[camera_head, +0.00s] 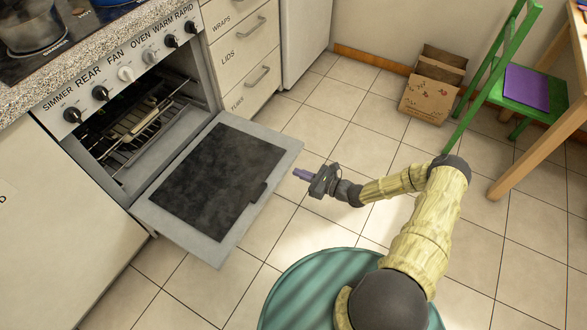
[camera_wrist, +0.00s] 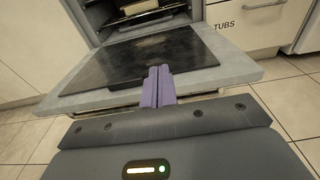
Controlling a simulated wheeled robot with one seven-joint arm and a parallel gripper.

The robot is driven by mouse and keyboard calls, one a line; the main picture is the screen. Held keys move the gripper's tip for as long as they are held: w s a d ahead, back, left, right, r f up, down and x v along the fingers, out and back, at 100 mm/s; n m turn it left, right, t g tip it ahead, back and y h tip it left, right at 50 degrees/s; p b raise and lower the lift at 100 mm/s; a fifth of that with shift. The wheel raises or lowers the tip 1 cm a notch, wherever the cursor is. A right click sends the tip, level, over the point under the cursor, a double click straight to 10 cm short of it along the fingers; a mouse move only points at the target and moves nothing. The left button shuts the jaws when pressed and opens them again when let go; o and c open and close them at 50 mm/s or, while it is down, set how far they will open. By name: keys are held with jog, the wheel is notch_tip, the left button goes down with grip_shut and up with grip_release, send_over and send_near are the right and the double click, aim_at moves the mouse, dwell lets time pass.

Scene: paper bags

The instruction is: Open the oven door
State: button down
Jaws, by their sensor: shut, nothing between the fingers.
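The oven (camera_head: 140,110) stands at the left, with its cavity and wire racks showing. Its door (camera_head: 215,180) is folded down and out, roughly level, a grey frame around a dark pane. The door also fills the middle of the wrist view (camera_wrist: 210,62). My gripper (camera_head: 298,174) is just beyond the door's outer edge, to its right in the head view. Its purple fingers are shut together and empty. In the wrist view the fingertips (camera_wrist: 158,70) overlap the door's near edge; I cannot tell whether they touch it.
Drawers labelled wraps, lids and tubs (camera_head: 243,55) stand right of the oven. A cardboard box (camera_head: 432,88) sits by the wall. A green chair (camera_head: 525,90) and a wooden table (camera_head: 545,140) are at the right. Tiled floor between is clear.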

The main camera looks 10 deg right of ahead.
jog(key=shift+d, duration=0.35)
dwell(0.3)
